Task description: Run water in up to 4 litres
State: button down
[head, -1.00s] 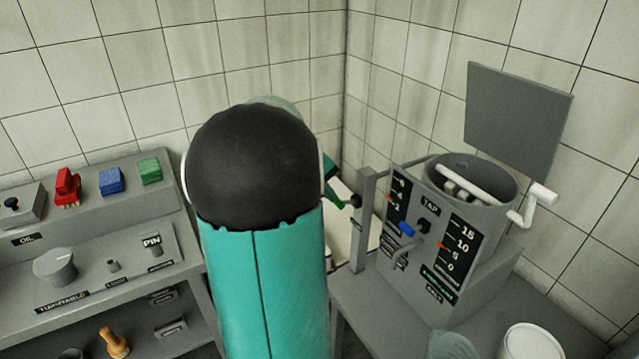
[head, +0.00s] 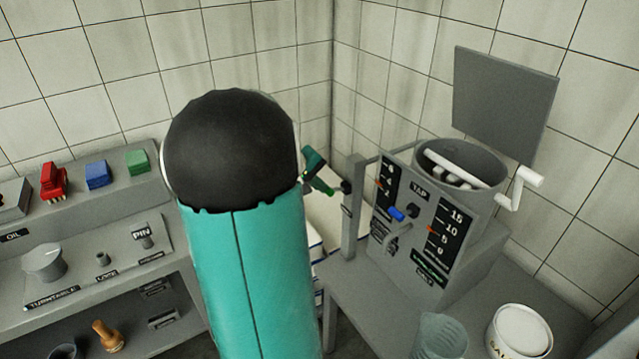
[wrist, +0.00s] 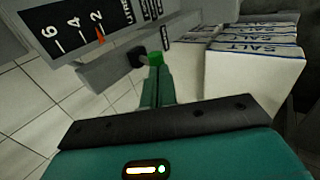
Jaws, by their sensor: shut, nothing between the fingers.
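The grey machine (head: 432,262) has a TAP label (head: 419,190) and a blue-ended lever (head: 396,214) on its front. Its left litre scale (head: 383,186) also shows in the wrist view (wrist: 75,22), where the orange pointer (wrist: 100,35) is close to 2. A black knob (head: 346,187) sits on the post left of the machine. My gripper (head: 322,183) is shut and empty, its green tip just left of that knob. In the wrist view the tip (wrist: 155,60) is close beside the knob (wrist: 136,55); contact cannot be told. My arm hides part of the scene.
An open round pot (head: 461,170) with a white crank (head: 520,186) tops the machine, below a grey panel (head: 505,105). A clear jug (head: 441,335) and white tub (head: 518,330) stand in front. Salt packs (wrist: 255,50) lie beside my gripper. A control bench (head: 100,240) is left.

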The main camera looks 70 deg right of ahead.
jog(key=shift+w+f, duration=0.1)
jog(key=shift+f, duration=0.05)
jog(key=shift+w+a+f+g+h, duration=0.15)
jog(key=shift+f+g+h, duration=0.25)
jog(key=shift+f, duration=0.35)
jog(key=shift+w+a+f+g+h, duration=0.1)
jog(key=shift+a+f+g+h, duration=0.1)
jog(key=shift+f+g+h, duration=0.35)
jog(key=shift+w+a+f+g+h, duration=0.15)
jog(key=shift+f+h, duration=0.2)
jog(key=shift+f, duration=0.55)
dwell(5.7)
